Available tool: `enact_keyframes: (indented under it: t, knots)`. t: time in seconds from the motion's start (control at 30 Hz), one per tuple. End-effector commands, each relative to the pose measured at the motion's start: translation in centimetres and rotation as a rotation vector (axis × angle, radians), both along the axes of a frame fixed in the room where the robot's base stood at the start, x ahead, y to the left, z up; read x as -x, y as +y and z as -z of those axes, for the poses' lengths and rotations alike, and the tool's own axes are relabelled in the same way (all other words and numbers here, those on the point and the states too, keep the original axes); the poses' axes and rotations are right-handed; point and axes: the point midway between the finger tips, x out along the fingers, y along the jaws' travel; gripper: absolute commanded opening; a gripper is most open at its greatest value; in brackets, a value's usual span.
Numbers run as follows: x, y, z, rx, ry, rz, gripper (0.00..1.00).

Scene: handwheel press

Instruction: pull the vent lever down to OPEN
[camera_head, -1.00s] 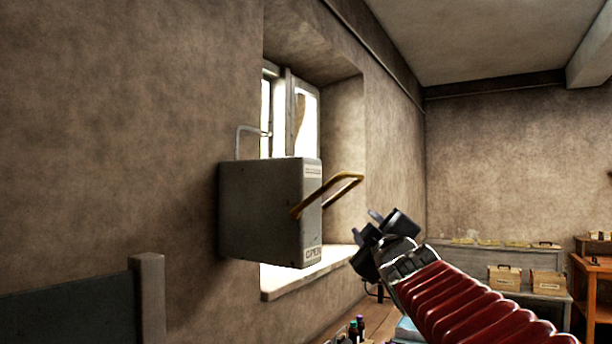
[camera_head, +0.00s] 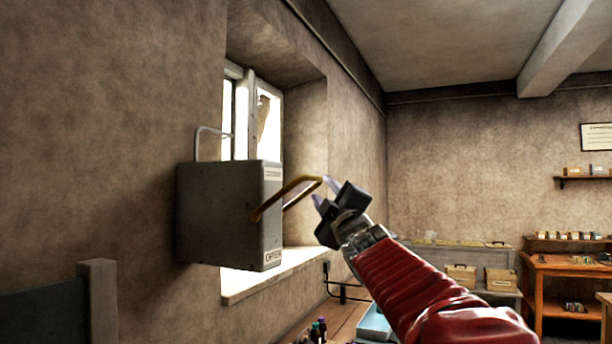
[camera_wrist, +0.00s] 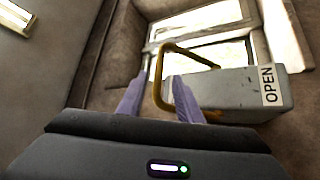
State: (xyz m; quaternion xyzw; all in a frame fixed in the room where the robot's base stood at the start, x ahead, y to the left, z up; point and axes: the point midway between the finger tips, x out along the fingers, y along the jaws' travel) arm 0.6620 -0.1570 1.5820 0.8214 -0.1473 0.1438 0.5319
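The vent lever (camera_head: 288,197) is a yellow U-shaped bar on the side of a grey box (camera_head: 228,212) on the wall. It slants up and outward from the box. The OPEN label (camera_head: 272,257) is low on the box's face and also shows in the wrist view (camera_wrist: 268,85). My gripper (camera_head: 324,192) is open and its fingertips are at the lever's outer end. In the wrist view the lever's end bar (camera_wrist: 157,82) appears in the gap between the two fingers, closer to the right one. I cannot tell whether either finger touches it.
A window with a pale sill (camera_head: 270,275) is behind the box. Below my arm is a bench with several small bottles (camera_head: 317,330) and a blue item (camera_head: 373,322). A dark panel with a post (camera_head: 98,300) stands at lower left.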

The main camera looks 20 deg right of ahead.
Motion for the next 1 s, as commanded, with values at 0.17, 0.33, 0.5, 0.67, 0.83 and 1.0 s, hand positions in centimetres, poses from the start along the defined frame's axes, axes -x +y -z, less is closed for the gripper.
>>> enact_keyframes:
  t: [0.17, 0.33, 0.5, 0.67, 0.83, 1.0]
  knots:
    - [-1.9, -0.1, -0.7, -0.001, 0.000, -0.001, 0.32]
    - [-3.6, -0.3, -1.5, 0.000, 0.000, -0.001, 0.32]
    - [-5.2, -0.5, -2.1, 0.001, 0.001, 0.000, 0.32]
    - [-6.6, -0.6, -2.7, 0.001, 0.000, 0.000, 0.32]
    - [-7.9, -0.8, -3.3, 0.000, 0.001, 0.000, 0.32]
    - [-9.3, -0.9, -3.8, 0.000, 0.001, 0.000, 0.32]
